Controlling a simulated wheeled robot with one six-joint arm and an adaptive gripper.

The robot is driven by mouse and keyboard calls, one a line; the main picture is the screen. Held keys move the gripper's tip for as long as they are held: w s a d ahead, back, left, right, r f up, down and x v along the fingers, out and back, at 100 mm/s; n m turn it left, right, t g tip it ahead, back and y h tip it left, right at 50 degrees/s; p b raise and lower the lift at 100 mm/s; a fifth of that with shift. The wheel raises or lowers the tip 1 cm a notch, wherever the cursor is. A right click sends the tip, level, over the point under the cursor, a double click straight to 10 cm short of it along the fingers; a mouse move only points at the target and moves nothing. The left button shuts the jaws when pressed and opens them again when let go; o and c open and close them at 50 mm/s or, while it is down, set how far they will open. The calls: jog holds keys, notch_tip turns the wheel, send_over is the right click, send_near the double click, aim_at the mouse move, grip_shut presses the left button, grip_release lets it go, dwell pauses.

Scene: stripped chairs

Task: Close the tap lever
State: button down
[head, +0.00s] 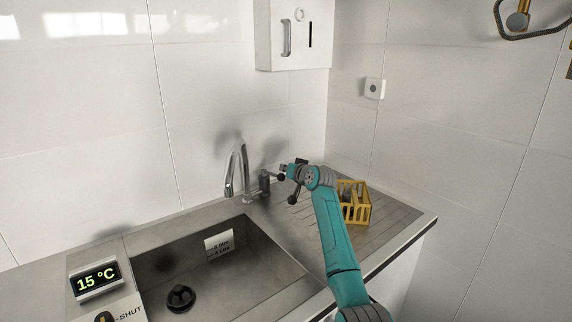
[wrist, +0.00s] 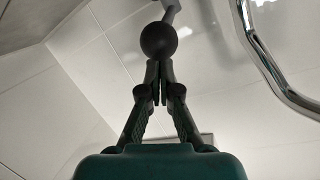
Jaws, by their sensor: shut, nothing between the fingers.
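The chrome tap spout (head: 235,172) arches over the back edge of the sink, and its curved tube (wrist: 283,85) shows at the right of the wrist view. The grey tap body (head: 264,181) stands just right of the spout. The tap lever ends in a dark ball knob (wrist: 165,41) on a thin grey stem. My gripper (wrist: 157,72) is shut and empty, its fingertips right at the knob in the picture. I cannot tell whether they touch it. In the head view the gripper is small and partly hidden by my wrist beside the tap body.
The sink basin (head: 157,245) has a dark drain plug (head: 181,297) and a label on its wall. A yellow caddy (head: 356,205) stands on the drainboard, right of my arm. A 15 °C display (head: 96,281) sits front left. A white dispenser (head: 291,35) hangs above.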

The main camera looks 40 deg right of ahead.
jog(key=shift+s+a+f, duration=0.15)
jog(key=shift+f, duration=0.05)
jog(key=shift+f, duration=0.1)
